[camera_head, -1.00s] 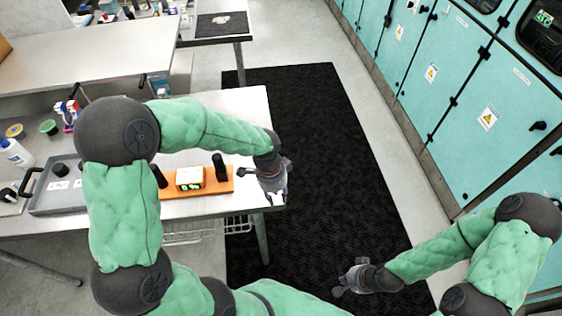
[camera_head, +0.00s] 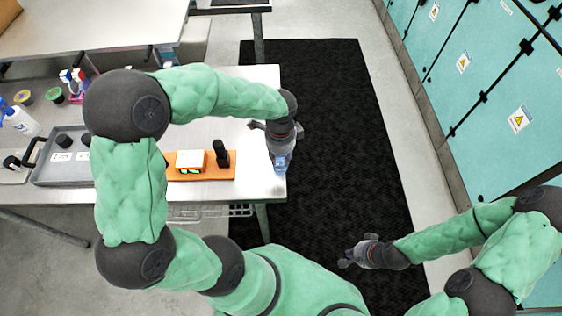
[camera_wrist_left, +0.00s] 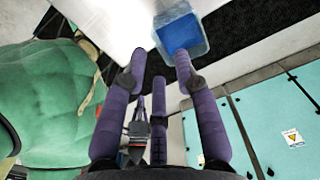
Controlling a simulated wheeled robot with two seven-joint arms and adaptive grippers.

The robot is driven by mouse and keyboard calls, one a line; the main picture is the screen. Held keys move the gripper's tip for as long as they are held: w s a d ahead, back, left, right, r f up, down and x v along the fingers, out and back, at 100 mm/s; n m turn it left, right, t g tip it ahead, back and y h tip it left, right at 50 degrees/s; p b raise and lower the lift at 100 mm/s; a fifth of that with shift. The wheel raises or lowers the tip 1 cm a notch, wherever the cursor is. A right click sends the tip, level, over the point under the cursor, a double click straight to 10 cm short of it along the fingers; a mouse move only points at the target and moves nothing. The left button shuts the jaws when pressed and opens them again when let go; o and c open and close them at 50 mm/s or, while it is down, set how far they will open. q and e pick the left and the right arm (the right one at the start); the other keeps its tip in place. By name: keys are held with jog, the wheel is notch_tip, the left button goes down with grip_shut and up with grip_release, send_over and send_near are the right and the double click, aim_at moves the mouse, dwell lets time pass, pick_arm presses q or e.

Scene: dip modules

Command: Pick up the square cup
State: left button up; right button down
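The square cup (camera_wrist_left: 182,35) is clear with blue contents. In the left wrist view it is at the top, just beyond my left fingertips and nearer the right one. In the head view the cup (camera_head: 281,165) sits near the right end of the white table, just below my left gripper (camera_head: 277,143). The left wrist view shows my left gripper (camera_wrist_left: 162,60) with its purple fingers spread and nothing between the tips. My right gripper (camera_head: 353,258) hangs over the floor, away from the table; its fingers are too small to judge.
An orange board (camera_head: 205,170) with a white block (camera_head: 190,160) and black posts lies left of the cup. A grey tray (camera_head: 75,178) is further left. The table's right edge is close to the cup. Teal cabinets (camera_head: 480,130) stand at the right.

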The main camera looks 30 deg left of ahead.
aim_at(280, 165)
pick_arm(q)
notch_tip(280, 165, down, 5)
jog(key=shift+b, duration=0.6)
grip_shut()
